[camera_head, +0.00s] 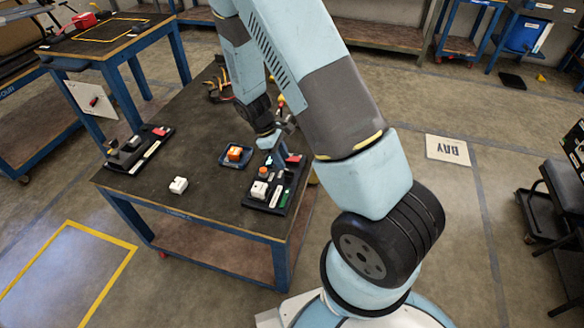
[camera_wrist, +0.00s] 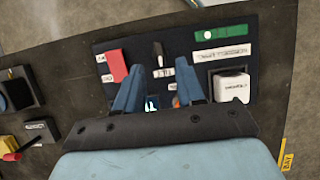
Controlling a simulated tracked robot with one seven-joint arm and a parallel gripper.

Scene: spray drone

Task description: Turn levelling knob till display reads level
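A dark panel board (camera_wrist: 190,37) lies on the table below my gripper; it also shows in the head view (camera_head: 248,203). My gripper (camera_wrist: 164,76) is open over it, its two blue fingers apart with nothing visibly held. Between the fingers is a small dark display (camera_wrist: 152,103) with a lit cyan mark; its reading is too small to tell. An orange round part (camera_wrist: 177,101), possibly the levelling knob, shows beside the right finger, partly hidden. In the head view an orange part (camera_head: 263,170) shows left of my gripper (camera_head: 274,141). I cannot tell whether a finger touches it.
The board also bears a red block (camera_wrist: 116,65), a black-tipped lever (camera_wrist: 158,50), a green strip (camera_wrist: 221,33) and a white block (camera_wrist: 231,86). An orange-topped block sits in a blue tray (camera_head: 224,156). A white cube (camera_head: 178,185) stands near the table's front.

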